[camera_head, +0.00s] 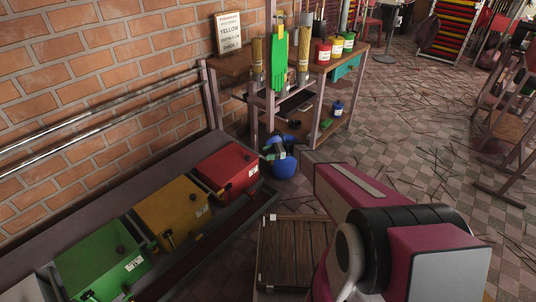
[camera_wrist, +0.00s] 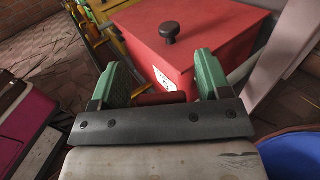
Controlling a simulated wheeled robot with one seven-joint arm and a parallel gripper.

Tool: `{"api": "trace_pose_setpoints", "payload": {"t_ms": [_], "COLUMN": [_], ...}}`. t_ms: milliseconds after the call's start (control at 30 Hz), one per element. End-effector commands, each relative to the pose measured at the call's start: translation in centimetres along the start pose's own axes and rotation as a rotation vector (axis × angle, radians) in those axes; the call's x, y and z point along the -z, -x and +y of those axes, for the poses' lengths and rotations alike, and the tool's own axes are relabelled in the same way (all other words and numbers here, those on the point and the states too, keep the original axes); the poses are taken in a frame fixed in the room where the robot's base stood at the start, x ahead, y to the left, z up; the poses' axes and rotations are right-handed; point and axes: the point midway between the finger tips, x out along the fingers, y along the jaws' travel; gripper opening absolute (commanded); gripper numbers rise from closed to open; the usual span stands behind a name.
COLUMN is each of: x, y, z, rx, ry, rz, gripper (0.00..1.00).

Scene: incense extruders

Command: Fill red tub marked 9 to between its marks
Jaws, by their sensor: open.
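A red tub (camera_head: 323,53) with a pale label stands on the back table, left of a yellow tub (camera_head: 337,46) and a green tub (camera_head: 348,41). Its number is too small to read. The red extruder box (camera_head: 228,171) is the far one in the bench row; in the wrist view it (camera_wrist: 195,35) fills the middle, with a black knob on its lid and a partly hidden white label. My gripper (camera_wrist: 160,72) is open in front of this box. A red cylindrical piece (camera_wrist: 162,98) shows low between the green fingers; I cannot tell what it belongs to.
Yellow (camera_head: 172,213) and green (camera_head: 103,262) extruder boxes share the bench. A sign (camera_head: 228,33) reading YELLOW stands on the back table; its other lines are unclear. A slatted wooden surface (camera_head: 290,250) lies right of the bench. Dark sticks litter the open tiled floor.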

Motion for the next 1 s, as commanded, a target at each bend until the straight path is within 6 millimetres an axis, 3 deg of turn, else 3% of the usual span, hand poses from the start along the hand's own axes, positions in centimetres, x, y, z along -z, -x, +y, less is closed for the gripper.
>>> {"api": "trace_pose_setpoints", "payload": {"t_ms": [167, 600, 800, 1000], "x": [0.0, 0.1, 0.0, 0.0], "y": [1.5, 9.2, 10.6, 10.8], "z": [-0.1, -0.1, 0.0, 0.0], "rx": [0.001, 0.001, 0.0, 0.0], "ry": [0.0, 0.0, 0.0, 0.0], "rz": [0.0, 0.0, 0.0, 0.0], "gripper": [0.7, 0.7, 0.7, 0.7]}}
